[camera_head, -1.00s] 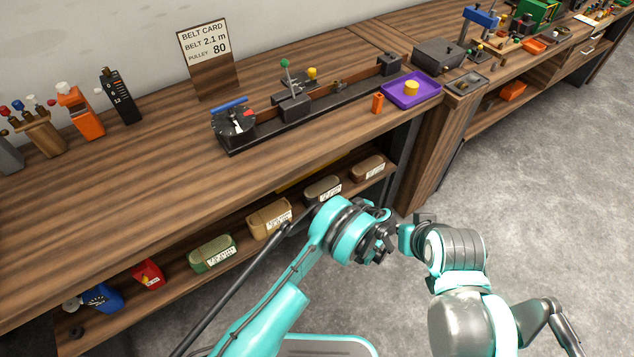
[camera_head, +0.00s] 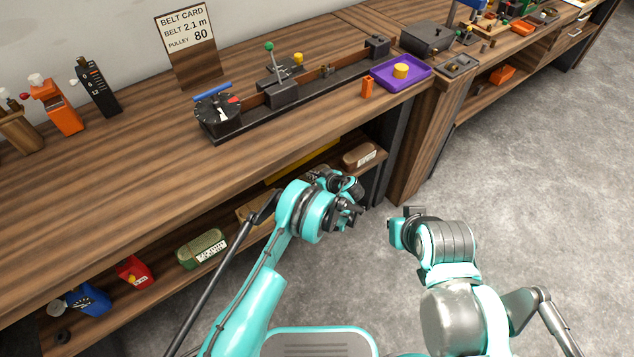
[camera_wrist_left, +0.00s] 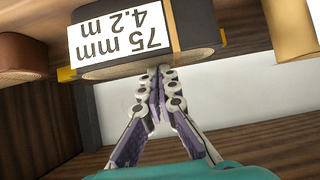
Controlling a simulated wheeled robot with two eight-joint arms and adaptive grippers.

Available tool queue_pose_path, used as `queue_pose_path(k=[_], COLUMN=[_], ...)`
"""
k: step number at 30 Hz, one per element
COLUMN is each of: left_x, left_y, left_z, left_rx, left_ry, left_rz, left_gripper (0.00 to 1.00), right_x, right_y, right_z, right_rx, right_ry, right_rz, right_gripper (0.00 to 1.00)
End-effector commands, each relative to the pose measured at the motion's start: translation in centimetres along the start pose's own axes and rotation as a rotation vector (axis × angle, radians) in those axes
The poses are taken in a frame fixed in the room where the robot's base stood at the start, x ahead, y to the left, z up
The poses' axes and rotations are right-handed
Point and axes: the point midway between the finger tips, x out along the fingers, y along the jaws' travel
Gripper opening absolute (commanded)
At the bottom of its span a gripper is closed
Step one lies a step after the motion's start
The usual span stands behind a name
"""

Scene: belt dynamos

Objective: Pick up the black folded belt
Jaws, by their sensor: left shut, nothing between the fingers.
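The black folded belt (camera_wrist_left: 190,22) fills the top middle of the left wrist view, with a white label reading 75 mm, 4.2 m upside down. Its end face looks brown. My left gripper (camera_wrist_left: 161,72) is shut and empty. Its fingertips are at the belt's lower edge in that picture; whether they touch it I cannot tell.
On the lower shelf a brown belt (camera_head: 360,155) lies right of my left wrist; a green belt (camera_head: 202,248) and a partly hidden tan belt (camera_head: 255,212) lie left. The tabletop (camera_head: 120,165) overhangs the shelf. Open floor lies right.

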Motion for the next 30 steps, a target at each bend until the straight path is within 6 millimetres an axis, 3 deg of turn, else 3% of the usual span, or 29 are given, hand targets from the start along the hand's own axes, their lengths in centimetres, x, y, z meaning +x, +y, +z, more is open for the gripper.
queue_pose_path(k=[14,23,30], left_x=[0.4,-2.9,-3.1], left_y=[-0.1,0.0,-0.1], left_z=[0.9,3.3,3.5], left_rx=[-0.002,0.001,-0.002], left_ry=[-0.005,-0.006,-0.006], left_rz=[-0.001,0.001,-0.001], left_gripper=[0.00,0.00,0.00], right_x=[0.0,0.0,0.0], right_y=[0.0,0.0,0.0], right_z=[0.0,0.0,0.0], right_rx=[0.000,0.000,0.000], right_ry=[0.000,0.000,0.000], right_rz=[0.000,0.000,0.000], right_gripper=[0.00,0.00,0.00])
